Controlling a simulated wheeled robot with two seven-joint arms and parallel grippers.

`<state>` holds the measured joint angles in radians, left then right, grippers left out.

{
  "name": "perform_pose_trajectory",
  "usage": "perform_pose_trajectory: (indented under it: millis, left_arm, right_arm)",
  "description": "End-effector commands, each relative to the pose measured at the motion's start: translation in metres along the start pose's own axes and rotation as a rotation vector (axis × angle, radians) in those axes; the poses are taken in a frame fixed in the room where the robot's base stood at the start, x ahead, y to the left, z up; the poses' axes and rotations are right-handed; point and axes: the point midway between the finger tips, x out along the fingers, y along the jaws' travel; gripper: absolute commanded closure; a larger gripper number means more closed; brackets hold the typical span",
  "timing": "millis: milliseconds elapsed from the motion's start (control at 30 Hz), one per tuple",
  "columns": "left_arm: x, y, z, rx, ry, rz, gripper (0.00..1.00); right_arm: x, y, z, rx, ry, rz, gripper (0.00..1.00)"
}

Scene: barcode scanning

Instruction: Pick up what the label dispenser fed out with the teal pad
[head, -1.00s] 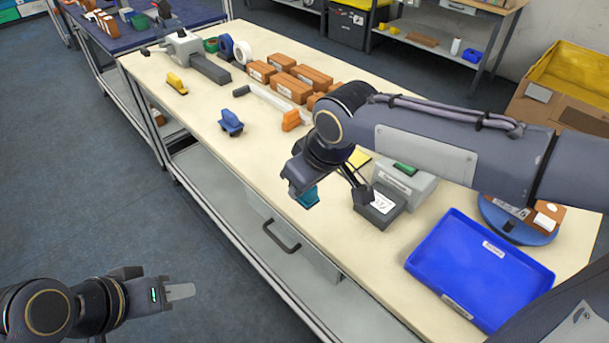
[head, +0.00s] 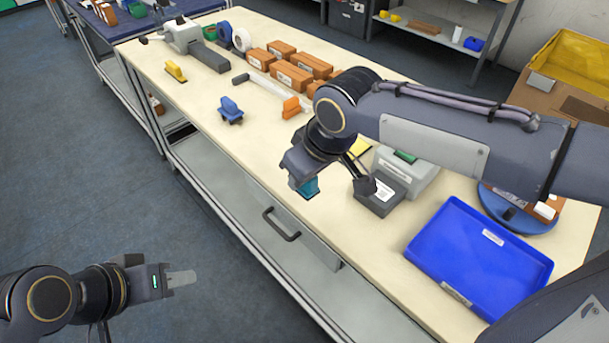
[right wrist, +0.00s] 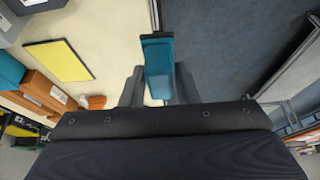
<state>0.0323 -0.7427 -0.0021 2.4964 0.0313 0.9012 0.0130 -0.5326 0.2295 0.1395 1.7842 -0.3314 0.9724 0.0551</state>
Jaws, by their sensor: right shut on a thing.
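My right gripper (right wrist: 158,92) is shut on the teal pad (right wrist: 158,68), which sticks out between its fingers. In the head view the teal pad (head: 308,187) hangs near the table's front edge, left of the label dispenser (head: 418,176). The dispenser is a grey box with a green top piece and a dark front block. A white printed label (head: 384,189) lies on that block, with a dark arm-like part above it. The right fingers are mostly hidden in the head view. My left gripper (head: 180,280) is away from the table at lower left; its finger gap does not show.
A blue tray (head: 412,246) lies right of the dispenser, and a round blue stand (head: 535,224) is behind it. A yellow sheet (right wrist: 58,60) lies on the table. Brown boxes (head: 293,77), a blue-handled tool (head: 230,108) and an orange piece (head: 291,107) stand further left.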

Motion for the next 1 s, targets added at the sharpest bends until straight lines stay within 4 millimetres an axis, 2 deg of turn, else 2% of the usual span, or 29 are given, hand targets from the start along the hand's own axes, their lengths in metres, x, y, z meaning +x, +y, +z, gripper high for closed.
perform_pose_trajectory:
  millis: [167,267,467,667,900,1000]
  left_arm:
    - [0.0,0.0,0.0,0.0,0.0,0.0,0.64]
    - [0.0,0.0,0.0,0.0,0.0,0.0,0.64]
    - [0.0,0.0,0.0,0.0,0.0,0.0,0.64]
    - [0.0,0.0,0.0,0.0,0.0,0.0,0.64]
    - [0.0,0.0,0.0,0.0,0.0,0.0,0.64]
    - [0.0,0.0,0.0,0.0,0.0,0.0,0.64]
  right_arm:
    - [0.004,0.009,0.002,0.11,0.0,0.048,0.97]
    - [0.009,0.022,0.005,0.262,-0.001,0.112,0.97]
    - [0.019,0.056,0.014,0.69,-0.001,0.295,0.97]
    - [0.026,0.095,0.028,1.231,0.0,0.523,0.97]
    - [0.021,0.146,0.051,2.083,0.005,0.876,0.97]
    - [0.014,0.161,0.059,2.41,0.004,1.007,0.97]
